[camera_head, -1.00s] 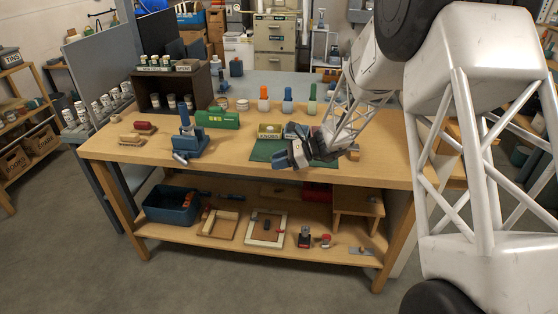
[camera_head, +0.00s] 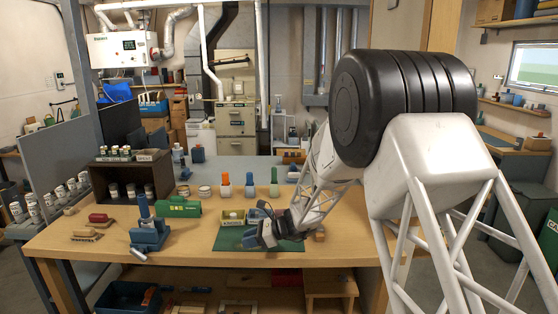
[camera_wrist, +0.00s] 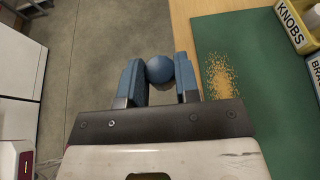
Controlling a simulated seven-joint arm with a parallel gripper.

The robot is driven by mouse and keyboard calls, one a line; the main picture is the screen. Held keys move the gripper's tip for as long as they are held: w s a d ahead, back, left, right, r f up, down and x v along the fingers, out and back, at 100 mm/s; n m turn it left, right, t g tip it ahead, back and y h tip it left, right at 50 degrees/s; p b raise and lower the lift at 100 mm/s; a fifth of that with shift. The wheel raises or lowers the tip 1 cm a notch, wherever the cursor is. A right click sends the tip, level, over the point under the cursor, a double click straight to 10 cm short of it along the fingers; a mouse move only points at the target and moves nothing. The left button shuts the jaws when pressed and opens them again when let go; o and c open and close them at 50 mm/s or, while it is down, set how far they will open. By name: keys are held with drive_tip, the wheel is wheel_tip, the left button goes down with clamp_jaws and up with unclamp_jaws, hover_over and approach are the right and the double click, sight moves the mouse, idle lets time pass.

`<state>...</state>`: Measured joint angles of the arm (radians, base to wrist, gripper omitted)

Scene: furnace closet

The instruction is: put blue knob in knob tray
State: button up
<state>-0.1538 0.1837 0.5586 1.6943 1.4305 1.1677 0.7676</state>
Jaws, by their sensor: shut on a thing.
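The blue knob (camera_wrist: 159,69) is round and sits between the two blue fingers of my gripper (camera_wrist: 160,82) in the wrist view. My gripper is shut on it. In the head view my gripper (camera_head: 258,236) is over the front part of the green mat; the knob cannot be made out clearly there. The knob tray is a yellow tray labelled KNOBS (camera_wrist: 294,22), at the top right of the wrist view. In the head view the knob tray (camera_head: 232,216) stands at the back of the mat, behind and left of my gripper.
A tray labelled BRA (camera_wrist: 315,72), partly cut off, adjoins the knob tray. A green box (camera_head: 178,207), bottles (camera_head: 250,184) and a blue vise-like tool (camera_head: 149,234) stand on the workbench.

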drive_tip(key=w+d+r+m+t+h, duration=0.2)
drive_tip(key=w+d+r+m+t, duration=0.2)
drive_tip(key=w+d+m+t, duration=0.15)
drive_tip(key=w+d+r+m+t+h, duration=0.2)
drive_tip(key=w+d+r+m+t, duration=0.25)
drive_tip(key=d, duration=0.25)
drive_tip(key=d+r+m+t+h, duration=0.3)
drive_tip(key=d+m+h, duration=0.4)
drive_tip(key=d, duration=0.8)
drive_tip(key=shift+s+d+r+m+h, duration=0.3)
drive_tip(key=shift+s+r+m+h, duration=0.15)
drive_tip(key=shift+h, duration=0.75)
drive_tip(key=s+a+f+n+g+y, duration=0.6)
drive_tip(key=s+a+f+n+y, duration=0.5)
drive_tip(key=a, duration=0.4)
drive_tip(key=shift+s+a+f+n+y, duration=0.35)
drive_tip(key=shift+s+f+n, duration=0.2)
drive_tip(key=shift+s+f, duration=0.8)
